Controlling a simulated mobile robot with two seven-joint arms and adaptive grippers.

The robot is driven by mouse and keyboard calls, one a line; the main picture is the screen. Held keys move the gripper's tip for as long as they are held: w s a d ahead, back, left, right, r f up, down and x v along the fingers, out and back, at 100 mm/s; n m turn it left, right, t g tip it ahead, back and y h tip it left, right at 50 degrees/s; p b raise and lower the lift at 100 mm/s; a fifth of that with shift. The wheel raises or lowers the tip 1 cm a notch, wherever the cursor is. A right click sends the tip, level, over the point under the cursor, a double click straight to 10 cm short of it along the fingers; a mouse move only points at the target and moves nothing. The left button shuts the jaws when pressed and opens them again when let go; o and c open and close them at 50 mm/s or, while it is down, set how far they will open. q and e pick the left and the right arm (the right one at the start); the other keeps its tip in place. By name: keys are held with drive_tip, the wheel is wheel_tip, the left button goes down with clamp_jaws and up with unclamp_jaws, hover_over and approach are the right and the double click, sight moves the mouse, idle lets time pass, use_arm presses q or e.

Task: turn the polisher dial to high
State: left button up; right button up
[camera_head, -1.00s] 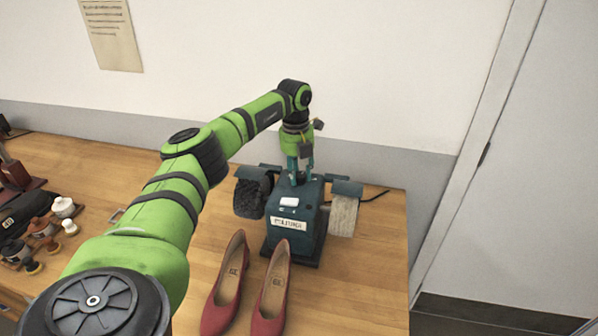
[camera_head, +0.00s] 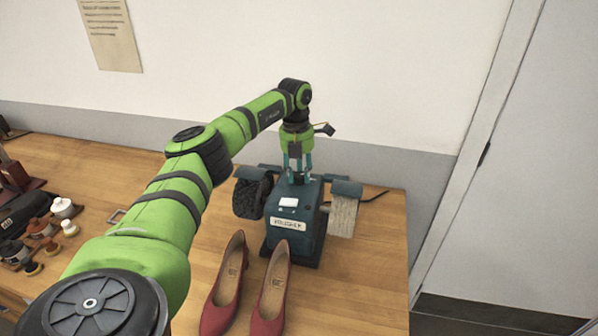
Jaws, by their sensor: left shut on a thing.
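The polisher (camera_head: 297,228) is a dark teal box on the wooden table, with a dark bristly wheel (camera_head: 251,197) on its left and a pale wheel (camera_head: 342,215) on its right. A white label with small lettering is on its sloped front, with a small white plate above it. My left gripper (camera_head: 298,178) points down at the top of the polisher and is shut on the dial there. The dial itself is hidden by the fingers, so I cannot read its setting. My right gripper is not in view.
Red shoes (camera_head: 269,290) stand in front of the polisher. Several small jars and brushes (camera_head: 42,235) are at the table's left. A grey-white wall is close behind, and a cable runs off right. The table (camera_head: 375,275) is clear at right.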

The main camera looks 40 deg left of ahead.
sight(296, 175)
use_arm(q)
drive_tip(key=shift+s+d+f, duration=0.1)
drive_tip(key=shift+s+f, duration=0.1)
drive_tip(key=shift+f, duration=0.05)
drive_tip(key=o, duration=1.2)
drive_tip(key=shift+c, duration=0.2)
drive_tip(key=shift+r, duration=0.15)
drive_tip(key=shift+r, duration=0.2)
wheel_tip(296, 175, up, 12)
drive_tip(key=shift+a+f, duration=0.15)
drive_tip(key=shift+a, duration=0.2)
drive_tip(key=shift+f, duration=0.1)
